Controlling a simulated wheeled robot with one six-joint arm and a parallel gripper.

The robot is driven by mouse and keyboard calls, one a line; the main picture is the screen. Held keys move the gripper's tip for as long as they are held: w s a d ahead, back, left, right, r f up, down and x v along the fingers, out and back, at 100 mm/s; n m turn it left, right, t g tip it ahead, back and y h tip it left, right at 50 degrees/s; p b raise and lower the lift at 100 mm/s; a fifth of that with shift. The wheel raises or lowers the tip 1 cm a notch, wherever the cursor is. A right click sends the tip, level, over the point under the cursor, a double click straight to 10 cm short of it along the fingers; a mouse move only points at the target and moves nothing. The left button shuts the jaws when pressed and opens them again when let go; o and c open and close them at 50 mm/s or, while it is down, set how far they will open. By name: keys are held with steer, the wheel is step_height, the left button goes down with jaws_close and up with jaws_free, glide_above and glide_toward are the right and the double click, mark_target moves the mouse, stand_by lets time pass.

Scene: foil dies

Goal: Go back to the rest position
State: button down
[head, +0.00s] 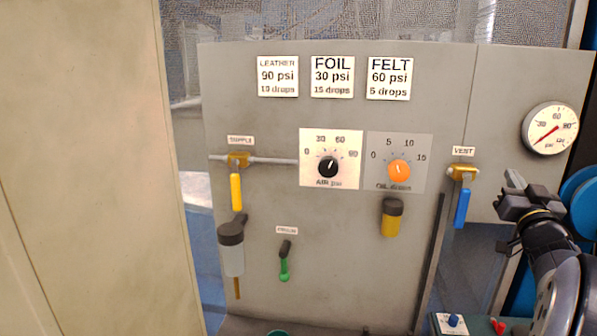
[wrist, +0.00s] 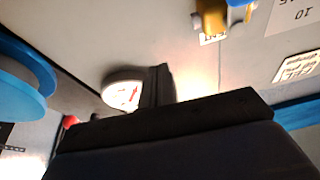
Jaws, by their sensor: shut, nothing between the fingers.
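My gripper (head: 517,181) is at the right of the head view, raised in front of the panel's right part. It is shut with nothing in it. It is right of the blue vent handle (head: 462,208) and below the round pressure gauge (head: 550,129), apart from both in the picture. In the wrist view, my gripper's dark body (wrist: 165,120) fills the lower middle. The gauge (wrist: 122,88) shows behind it, and the brass vent valve (wrist: 210,18) is at the top.
The grey panel (head: 330,220) carries a black air knob (head: 328,167), an orange oil knob (head: 399,171), a yellow supply handle (head: 237,192) and a green lever (head: 285,262). Blue discs (head: 583,200) stand right of my gripper. A beige wall (head: 90,150) fills the left.

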steer(key=shift+a+r+n+y, duration=0.1)
steer(key=shift+r+n+y, duration=0.2)
steer(key=shift+r+n, duration=0.35)
steer(key=shift+f, duration=0.1)
